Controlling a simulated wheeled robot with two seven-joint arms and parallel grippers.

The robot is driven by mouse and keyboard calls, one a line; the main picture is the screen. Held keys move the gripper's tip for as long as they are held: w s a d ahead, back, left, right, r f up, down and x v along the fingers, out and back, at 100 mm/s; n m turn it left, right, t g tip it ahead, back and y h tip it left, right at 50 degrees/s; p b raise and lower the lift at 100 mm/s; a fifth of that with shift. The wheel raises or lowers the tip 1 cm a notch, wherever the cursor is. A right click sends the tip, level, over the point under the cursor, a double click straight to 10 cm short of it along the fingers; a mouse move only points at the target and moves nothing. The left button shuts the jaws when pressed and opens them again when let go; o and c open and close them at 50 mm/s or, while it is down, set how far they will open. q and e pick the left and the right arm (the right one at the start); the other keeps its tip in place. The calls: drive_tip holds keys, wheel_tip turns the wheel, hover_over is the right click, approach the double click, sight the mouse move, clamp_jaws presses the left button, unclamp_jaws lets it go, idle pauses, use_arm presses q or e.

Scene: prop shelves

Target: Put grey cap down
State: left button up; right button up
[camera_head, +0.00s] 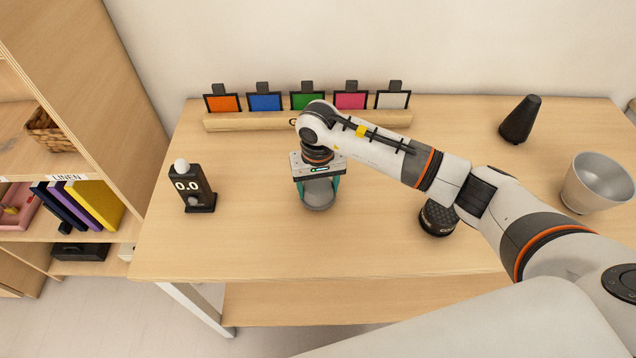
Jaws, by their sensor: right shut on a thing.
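My right gripper (318,188) reaches in from the right and points down over the left-middle part of the table. Its teal fingers are shut on the grey cap (319,200), a rounded grey piece showing between and below them. The gripper hides the cap's upper part. I cannot tell whether the cap touches the table top (260,245) or hangs just above it. My left gripper is not in view.
A wooden rail with several coloured cards (262,119) runs along the back. A dark round object (437,218), a black cone (520,119) and a grey bowl (597,183) stand to the right. The table's front middle is clear.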

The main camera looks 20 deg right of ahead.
sight(318, 185)
drive_tip(key=shift+f, duration=0.2)
drive_tip(key=o, duration=1.1)
drive_tip(key=shift+r, duration=0.1)
drive_tip(key=shift+r, duration=0.5)
wheel_tip(318, 185, up, 11)
drive_tip(key=b, duration=0.2)
drive_tip(key=shift+r+b, duration=0.15)
drive_tip(key=shift+b, duration=0.15)
